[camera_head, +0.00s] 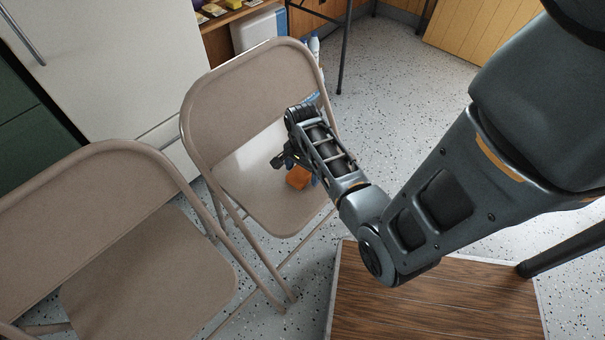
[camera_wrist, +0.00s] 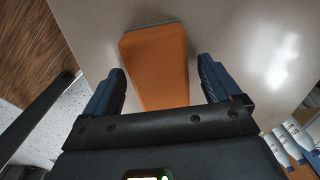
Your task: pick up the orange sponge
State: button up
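The orange sponge (camera_head: 298,177) lies on the seat of a beige folding chair (camera_head: 268,205) in the head view. In the wrist view the sponge (camera_wrist: 157,66) is a long orange block with a dark far edge, on the pale seat. My gripper (camera_wrist: 160,82) is open, with one blue-grey finger on each side of the sponge and a visible gap on both sides. The gripper body hides the sponge's near end. In the head view my gripper (camera_head: 292,166) is over the seat at the sponge, partly hidden by its own wrist.
A second folding chair (camera_head: 150,270) stands at the left front. A wooden table top (camera_head: 430,305) lies below my arm. A white cabinet (camera_head: 110,65) stands behind the chairs. Bottles (camera_head: 314,45) stand on the floor behind the chair back. Speckled floor is free at the back right.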

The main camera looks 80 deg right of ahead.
aim_at(302, 170)
jog(key=c, duration=1.1)
jog(key=shift+r, duration=0.1)
notch_tip(302, 170, up, 4)
jog(key=shift+p, duration=0.7)
jog(key=s+d+r, duration=0.1)
jog(key=s+r, duration=0.1)
jog(key=s, duration=0.1)
jog(key=s+d+r+p, duration=0.1)
jog(key=s+d+r, duration=0.1)
jog(key=s, duration=0.2)
jog(key=s+d+r, duration=0.2)
jog(key=s, duration=0.1)
jog(key=shift+s+d+r, duration=0.15)
jog(key=shift+s+r, duration=0.05)
jog(key=shift+r, duration=0.2)
